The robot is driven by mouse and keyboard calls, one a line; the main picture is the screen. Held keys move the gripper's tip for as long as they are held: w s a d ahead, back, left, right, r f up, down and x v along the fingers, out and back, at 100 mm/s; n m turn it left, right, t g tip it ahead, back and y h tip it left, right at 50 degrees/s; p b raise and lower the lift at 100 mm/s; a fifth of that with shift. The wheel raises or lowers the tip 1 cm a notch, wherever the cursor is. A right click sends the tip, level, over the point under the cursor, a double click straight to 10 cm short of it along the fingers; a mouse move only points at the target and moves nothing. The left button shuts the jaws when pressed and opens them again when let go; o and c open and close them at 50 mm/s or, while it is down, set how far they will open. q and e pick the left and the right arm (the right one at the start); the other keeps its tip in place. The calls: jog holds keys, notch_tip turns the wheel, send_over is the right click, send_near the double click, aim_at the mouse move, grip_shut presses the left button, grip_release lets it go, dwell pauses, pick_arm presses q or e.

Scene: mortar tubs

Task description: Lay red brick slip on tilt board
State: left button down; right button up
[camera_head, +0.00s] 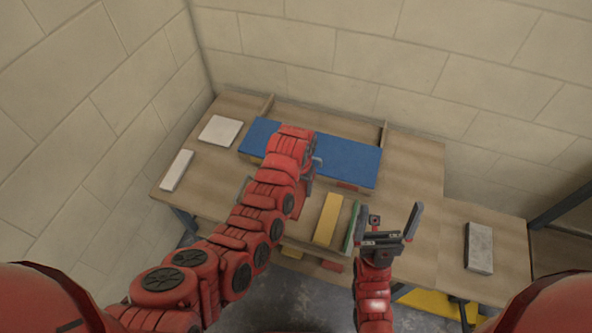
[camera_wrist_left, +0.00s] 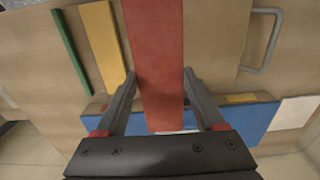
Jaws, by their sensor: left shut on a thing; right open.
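My left gripper (camera_wrist_left: 159,74) is shut on a long, flat red brick slip (camera_wrist_left: 158,45), which runs lengthwise between its fingers in the left wrist view. Whether the slip touches anything beneath is unclear. My right gripper (camera_head: 388,222) is open and empty at the table's front edge.
A yellow slip (camera_head: 328,219) and a green strip (camera_head: 352,226) lie right of my left arm. Pale slabs (camera_head: 220,130) (camera_head: 177,170) lie at the left; a grey block (camera_head: 478,248) sits at the right. The table's right-hand middle is clear; walls stand behind and left.

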pick_arm(q)
jog(key=shift+f+b, duration=3.7)
jog(key=shift+f, duration=1.8)
jog(key=shift+f+b, duration=0.35)
jog(key=shift+f, duration=0.1)
grip_release()
notch_tip(320, 180, up, 9)
jog(key=shift+f+b, duration=0.15)
jog(key=shift+b, duration=0.5)
notch_tip(320, 180, up, 7)
jog(key=p, duration=0.4)
jog(key=shift+r+p, duration=0.45)
jog(key=shift+r, duration=0.4)
